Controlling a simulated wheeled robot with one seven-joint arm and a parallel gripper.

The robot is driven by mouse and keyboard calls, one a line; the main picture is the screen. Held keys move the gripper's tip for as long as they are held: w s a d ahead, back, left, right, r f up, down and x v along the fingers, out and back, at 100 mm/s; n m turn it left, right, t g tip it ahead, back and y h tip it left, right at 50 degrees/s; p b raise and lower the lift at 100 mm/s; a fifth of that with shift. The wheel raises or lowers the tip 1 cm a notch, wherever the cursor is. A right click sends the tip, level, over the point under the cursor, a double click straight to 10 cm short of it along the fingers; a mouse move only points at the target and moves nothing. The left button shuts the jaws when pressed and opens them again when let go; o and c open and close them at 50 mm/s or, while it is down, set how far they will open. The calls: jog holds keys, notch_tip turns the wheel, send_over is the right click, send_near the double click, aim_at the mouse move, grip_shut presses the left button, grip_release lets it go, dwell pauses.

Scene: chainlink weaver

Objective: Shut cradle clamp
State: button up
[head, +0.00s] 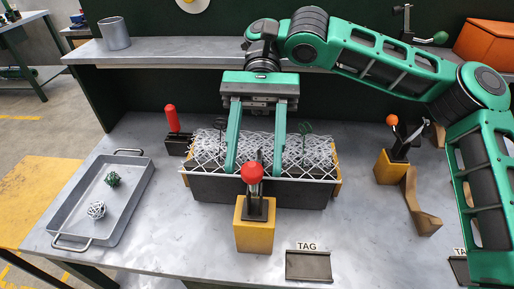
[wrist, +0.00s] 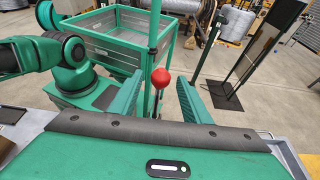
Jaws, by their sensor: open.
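A dark cradle (head: 262,193) holding a piece of wire mesh (head: 205,147) stands mid-bench. In front of it, a clamp on a yellow block (head: 254,232) has an upright lever with a red ball knob (head: 251,172). My gripper (head: 254,171) is open and points down over the cradle's front side. In the head view its two green fingers straddle the red knob on left and right. The wrist view also shows the red knob (wrist: 161,77) between the open fingers, with a gap on each side. I cannot see any contact with the lever.
A red-handled clamp (head: 172,122) stands left of the cradle. An orange-knobbed lever on a yellow block (head: 389,168) and a brown curved piece (head: 421,208) stand right. A grey tray (head: 76,208) with two wire balls lies left. A TAG plate (head: 308,266) lies front. Bench is clear between.

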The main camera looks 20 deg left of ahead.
jog(key=v, duration=0.7)
jog(key=shift+w, duration=0.2)
jog(key=shift+s, duration=0.1)
